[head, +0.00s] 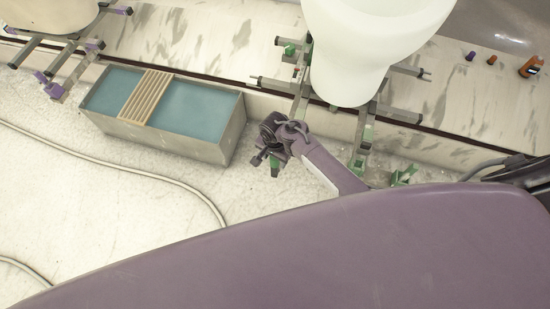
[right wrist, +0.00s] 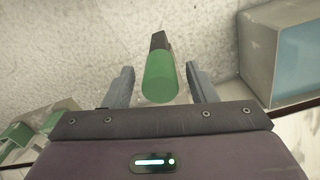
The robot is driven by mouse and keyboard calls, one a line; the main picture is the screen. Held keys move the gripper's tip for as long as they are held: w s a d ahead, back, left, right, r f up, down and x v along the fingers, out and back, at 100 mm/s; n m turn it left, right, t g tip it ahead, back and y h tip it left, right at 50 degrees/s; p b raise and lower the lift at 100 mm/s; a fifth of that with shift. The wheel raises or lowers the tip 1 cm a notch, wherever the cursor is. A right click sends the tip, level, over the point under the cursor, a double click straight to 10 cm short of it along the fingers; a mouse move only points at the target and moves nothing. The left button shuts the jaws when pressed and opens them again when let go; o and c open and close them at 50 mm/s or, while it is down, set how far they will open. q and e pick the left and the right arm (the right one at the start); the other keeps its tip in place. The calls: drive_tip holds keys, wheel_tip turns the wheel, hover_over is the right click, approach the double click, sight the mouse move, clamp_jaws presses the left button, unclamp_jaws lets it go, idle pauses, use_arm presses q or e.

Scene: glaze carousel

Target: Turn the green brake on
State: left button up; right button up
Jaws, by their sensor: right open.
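The green brake handle (right wrist: 160,76) is a rounded green bar with a dark end. In the right wrist view it lies between the two spread fingers of my right gripper (right wrist: 162,88), with gaps on both sides. In the head view my right gripper (head: 268,150) reaches down beside the green-marked stand, and a bit of green (head: 275,166) shows at its fingers. The stand (head: 300,95) has grey bars with green parts and bears a large white vessel (head: 370,45). The brake's base is hidden. My left gripper is not in view.
A grey tub (head: 215,150) with blue liquid and a wooden slat rack (head: 147,98) stands left of my gripper. A purple-marked stand (head: 55,90) is at the far left. Cables (head: 120,170) run over the pale floor. Small knobs (head: 491,60) and an orange cup (head: 531,67) lie upper right.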

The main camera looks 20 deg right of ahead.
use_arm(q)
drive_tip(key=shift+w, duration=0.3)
use_arm(e)
drive_tip(key=shift+f, duration=0.15)
drive_tip(key=c, duration=1.1)
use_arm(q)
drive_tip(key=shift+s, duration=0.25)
use_arm(e)
clamp_jaws()
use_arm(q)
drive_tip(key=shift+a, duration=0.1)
use_arm(e)
drive_tip(key=shift+d, duration=0.1)
